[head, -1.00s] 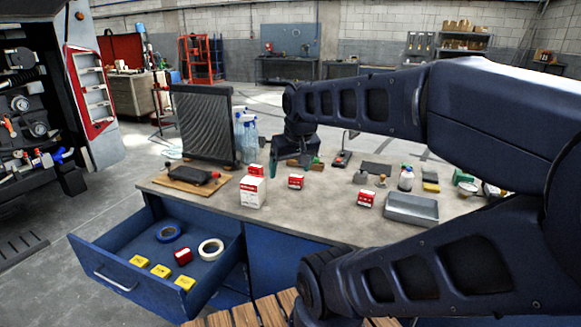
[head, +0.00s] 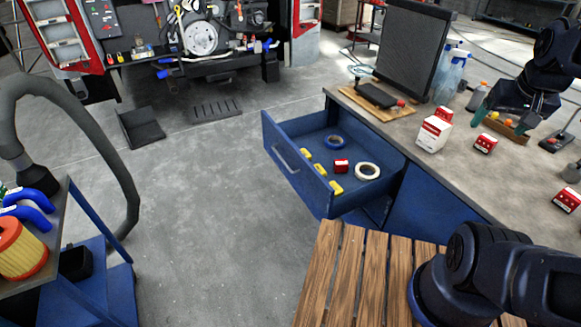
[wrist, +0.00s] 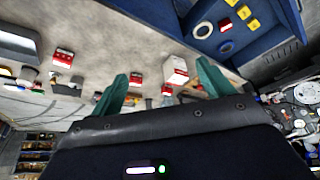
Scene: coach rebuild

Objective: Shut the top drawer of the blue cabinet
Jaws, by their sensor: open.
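The top drawer (head: 287,175) of the blue cabinet (head: 432,205) is pulled well out from under the grey worktop. In it lie a blue tape roll (head: 334,142), a white tape roll (head: 367,172), a red box (head: 341,166) and several yellow blocks (head: 320,169). The drawer's handle (head: 286,158) is on its front, facing left. My gripper (head: 502,108) is above the worktop, to the right of the drawer and apart from it. In the wrist view my gripper (wrist: 160,88) shows its two green fingers spread, with nothing between them; the drawer (wrist: 262,48) shows at upper right.
On the worktop (head: 410,128) stand a white-and-red carton (head: 433,135), small red boxes (head: 486,143), spray bottles and a dark radiator (head: 412,50). A wooden slatted surface (head: 345,270) is in front. A blue cart (head: 100,265) stands at left.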

